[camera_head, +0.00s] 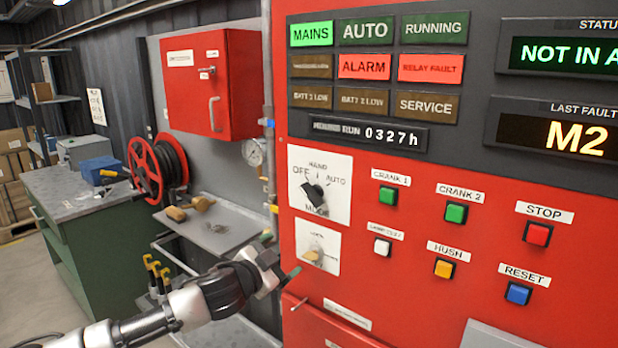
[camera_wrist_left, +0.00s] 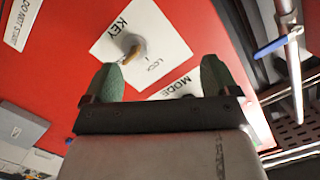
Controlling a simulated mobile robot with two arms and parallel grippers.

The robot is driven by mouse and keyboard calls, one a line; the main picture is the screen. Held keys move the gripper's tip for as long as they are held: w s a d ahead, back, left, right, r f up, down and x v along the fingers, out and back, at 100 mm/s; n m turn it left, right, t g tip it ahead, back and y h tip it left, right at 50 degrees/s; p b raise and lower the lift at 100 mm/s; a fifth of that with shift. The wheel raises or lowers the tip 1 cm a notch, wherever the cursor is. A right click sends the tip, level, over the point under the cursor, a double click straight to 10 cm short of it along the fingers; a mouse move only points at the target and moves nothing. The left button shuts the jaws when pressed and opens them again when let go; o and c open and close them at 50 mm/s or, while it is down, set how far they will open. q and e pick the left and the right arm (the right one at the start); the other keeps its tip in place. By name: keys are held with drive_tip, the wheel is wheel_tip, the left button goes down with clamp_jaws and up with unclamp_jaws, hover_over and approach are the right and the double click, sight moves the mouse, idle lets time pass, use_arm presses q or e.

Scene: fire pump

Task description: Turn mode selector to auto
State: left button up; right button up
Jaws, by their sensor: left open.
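The mode selector (camera_head: 316,195) is a black knob on a white plate marked OFF, HAND and AUTO, on the red panel. It is turned slantwise; which label it points at I cannot tell for sure. Below it is a key switch (camera_head: 313,255) with a brass key, also in the left wrist view (camera_wrist_left: 133,48). My left gripper (camera_head: 280,257) is open and empty, lower left of the selector and left of the key plate. In the left wrist view its green fingertips (camera_wrist_left: 160,70) are apart near the key plate; the MODE plate (camera_wrist_left: 180,87) is partly hidden, its knob not visible.
Push buttons, including green CRANK 1 (camera_head: 388,195) and red STOP (camera_head: 538,233), lie right of the selector. The MAINS lamp (camera_head: 311,34) is green, ALARM (camera_head: 365,66) red, and the AUTO lamp (camera_head: 364,32) dark. A pipe with a gauge (camera_head: 254,152) runs left of the panel.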

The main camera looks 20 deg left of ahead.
use_arm(q)
drive_tip(key=m+t+h+p, duration=0.1)
drive_tip(key=m+h+p, duration=0.1)
approach(308, 197)
drive_tip(key=p+x, duration=0.3)
drive_tip(key=x, duration=0.6)
drive_tip(key=shift+s+r, duration=0.1)
drive_tip(key=shift+r, duration=0.05)
drive_tip(key=shift+w+d, duration=0.15)
drive_tip(key=shift+w, duration=0.55)
use_arm(e)
wheel_tip(308, 197, up, 6)
drive_tip(key=shift+r, duration=0.25)
use_arm(q)
drive_tip(key=c, duration=0.9)
